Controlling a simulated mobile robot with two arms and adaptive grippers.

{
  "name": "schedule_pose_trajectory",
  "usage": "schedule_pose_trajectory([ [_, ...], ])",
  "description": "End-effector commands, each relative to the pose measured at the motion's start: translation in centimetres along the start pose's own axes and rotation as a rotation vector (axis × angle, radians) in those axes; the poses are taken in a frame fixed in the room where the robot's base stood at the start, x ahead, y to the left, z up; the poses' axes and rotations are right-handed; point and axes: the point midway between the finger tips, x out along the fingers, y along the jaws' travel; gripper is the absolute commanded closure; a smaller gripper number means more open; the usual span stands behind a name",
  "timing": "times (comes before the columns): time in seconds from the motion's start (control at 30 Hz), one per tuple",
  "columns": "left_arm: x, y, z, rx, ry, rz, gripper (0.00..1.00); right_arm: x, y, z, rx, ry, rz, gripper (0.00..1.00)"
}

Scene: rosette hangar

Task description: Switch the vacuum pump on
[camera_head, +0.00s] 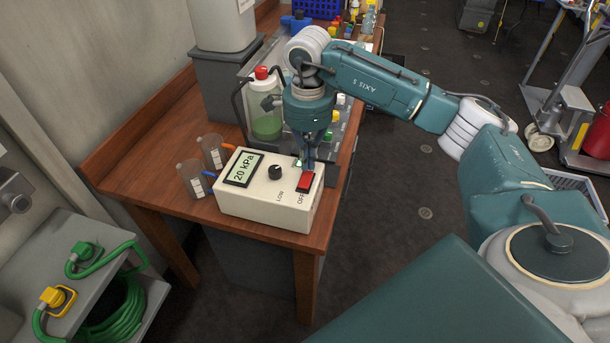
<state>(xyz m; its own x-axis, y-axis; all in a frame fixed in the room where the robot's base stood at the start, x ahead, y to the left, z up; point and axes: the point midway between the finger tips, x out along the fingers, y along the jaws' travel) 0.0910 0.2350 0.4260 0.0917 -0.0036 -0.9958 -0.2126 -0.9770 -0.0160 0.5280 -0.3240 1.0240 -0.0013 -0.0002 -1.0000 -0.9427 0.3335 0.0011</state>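The vacuum pump is a white box (265,203) on the wooden table. Its display (243,168) reads 20 kPa. A black knob (275,172) with a LOW label sits in the middle of its top. A red rocker switch (305,183) is at its right end, with an OFF label in front of it. My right gripper (309,166) points down at the back edge of the switch. Its fingers look close together, with nothing seen between them. I cannot tell whether the tips touch the switch. My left gripper is not in view.
Behind the pump stands a bottle with green liquid and a red cap (263,108). Two clear cups (193,178) stand left of the pump. A grey cart (75,265) with green cable is at lower left. The table's front left is clear.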

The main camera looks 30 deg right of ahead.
Motion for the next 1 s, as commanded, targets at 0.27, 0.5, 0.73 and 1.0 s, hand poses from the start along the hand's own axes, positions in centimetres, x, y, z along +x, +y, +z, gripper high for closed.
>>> schedule_pose_trajectory([
  [0.27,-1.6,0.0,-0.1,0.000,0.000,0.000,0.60,-2.6,0.0,0.0,0.000,-0.001,-0.002,1.00],
  [0.5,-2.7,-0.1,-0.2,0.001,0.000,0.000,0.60,-4.3,0.0,0.0,0.000,-0.001,-0.001,1.00],
  [0.73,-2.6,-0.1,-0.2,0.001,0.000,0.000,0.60,-4.4,0.0,0.0,0.001,-0.001,-0.001,1.00],
  [1.0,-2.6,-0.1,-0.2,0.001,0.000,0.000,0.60,-4.4,0.0,0.0,0.001,-0.001,-0.001,1.00],
])
